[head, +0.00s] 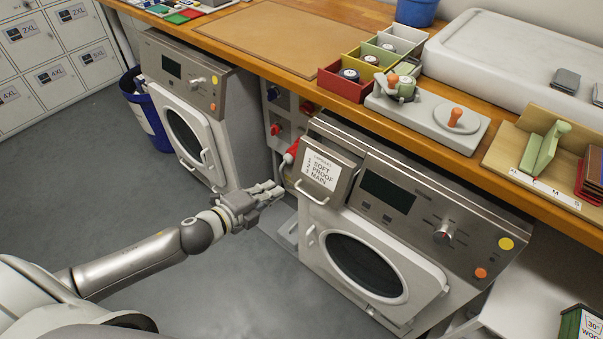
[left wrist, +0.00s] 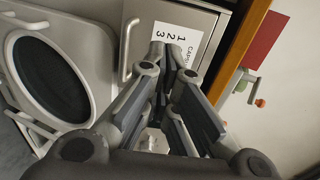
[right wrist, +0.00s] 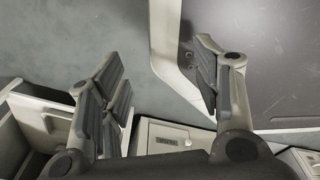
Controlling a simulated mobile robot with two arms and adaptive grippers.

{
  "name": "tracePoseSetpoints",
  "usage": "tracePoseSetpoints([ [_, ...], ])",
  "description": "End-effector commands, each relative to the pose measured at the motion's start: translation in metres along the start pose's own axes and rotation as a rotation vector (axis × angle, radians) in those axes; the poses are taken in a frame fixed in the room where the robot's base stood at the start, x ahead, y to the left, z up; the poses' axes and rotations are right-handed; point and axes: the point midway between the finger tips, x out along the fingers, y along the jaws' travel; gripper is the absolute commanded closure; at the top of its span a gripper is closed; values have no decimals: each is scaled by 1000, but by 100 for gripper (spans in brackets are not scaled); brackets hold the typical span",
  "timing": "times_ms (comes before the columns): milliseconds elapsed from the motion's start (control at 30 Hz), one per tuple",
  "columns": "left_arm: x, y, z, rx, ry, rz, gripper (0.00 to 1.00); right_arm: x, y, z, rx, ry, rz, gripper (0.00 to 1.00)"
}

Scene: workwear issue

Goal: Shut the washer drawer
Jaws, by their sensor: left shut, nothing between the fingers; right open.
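The washer drawer (head: 347,173) stands out from the upper left of the right-hand washer (head: 420,215). Contact cannot be told. My right gripper (right wrist: 160,85) is open and empty, outside the head view.
A second washer (head: 190,110) stands to the left, with red and blue taps between the machines. A wooden worktop (head: 290,60) runs above, holding coloured bins (head: 347,88) and a white board with an orange knob (head: 430,120). Grey floor (head: 240,275) in front is clear.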

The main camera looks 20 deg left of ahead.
Motion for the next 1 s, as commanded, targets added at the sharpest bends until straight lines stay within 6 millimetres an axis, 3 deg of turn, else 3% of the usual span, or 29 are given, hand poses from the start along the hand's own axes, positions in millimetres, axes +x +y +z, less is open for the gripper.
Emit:
tracePoseSetpoints([
  [167,28,-2,0,1,-1,-3,100,-2,-8,1,-1,-1,-10,42],
  [400,69,-2,0,2,-1,-4,100,-3,0,-18,-2,28,0,42],
  [600,99,-2,0,3,-1,-2,100,-4,6,-20,0,31,7,42],
  [800,115,-1,0,3,0,-1,100,-3,7,-15,0,24,9,42],
  [1000,118,0,0,3,0,0,100,-3,6,-10,0,15,7,42],
])
